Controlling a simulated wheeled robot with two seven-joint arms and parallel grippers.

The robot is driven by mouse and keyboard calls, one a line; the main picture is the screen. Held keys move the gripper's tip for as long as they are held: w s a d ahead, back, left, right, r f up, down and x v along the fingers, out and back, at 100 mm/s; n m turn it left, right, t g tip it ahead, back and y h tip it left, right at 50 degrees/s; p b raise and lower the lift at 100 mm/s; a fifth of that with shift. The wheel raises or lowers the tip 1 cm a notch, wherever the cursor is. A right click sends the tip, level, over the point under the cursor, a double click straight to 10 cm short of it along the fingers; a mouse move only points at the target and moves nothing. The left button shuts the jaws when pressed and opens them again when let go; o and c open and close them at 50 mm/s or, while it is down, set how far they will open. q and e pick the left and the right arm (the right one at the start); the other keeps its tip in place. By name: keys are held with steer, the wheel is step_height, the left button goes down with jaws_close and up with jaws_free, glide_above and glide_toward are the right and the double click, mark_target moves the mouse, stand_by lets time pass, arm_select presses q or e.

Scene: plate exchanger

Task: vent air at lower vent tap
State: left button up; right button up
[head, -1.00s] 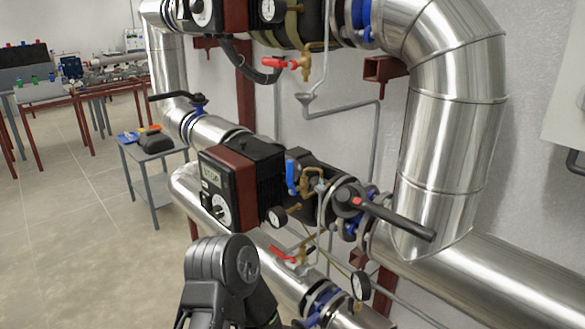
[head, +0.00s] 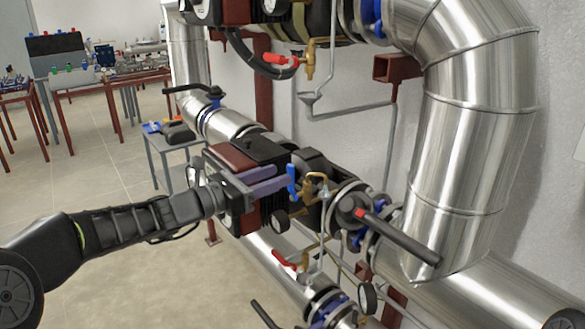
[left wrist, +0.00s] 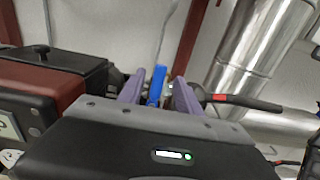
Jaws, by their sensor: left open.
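The lower vent tap has a blue lever (head: 292,181) on brass pipework (head: 318,187), beside the lower pump. In the left wrist view the blue lever (left wrist: 156,86) stands upright between my two purple fingers. My left gripper (head: 281,178) reaches in from the left across the front of the pump. It is open, with its fingertips at the lever. I cannot tell whether either finger touches it. My right gripper is not in view.
The red-and-black pump (head: 232,165) lies right behind my left gripper. A black valve handle (head: 400,238) juts out to the right. A red-handled tap (head: 284,260) and a gauge (head: 368,298) sit below.

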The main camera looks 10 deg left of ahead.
arm_select(q)
steer(key=shift+d+f, duration=0.1)
steer(key=shift+f, duration=0.05)
steer(key=shift+p+x, duration=0.75)
steer(key=shift+x, duration=3.2)
steer(key=shift+c, duration=0.3)
jaws_close()
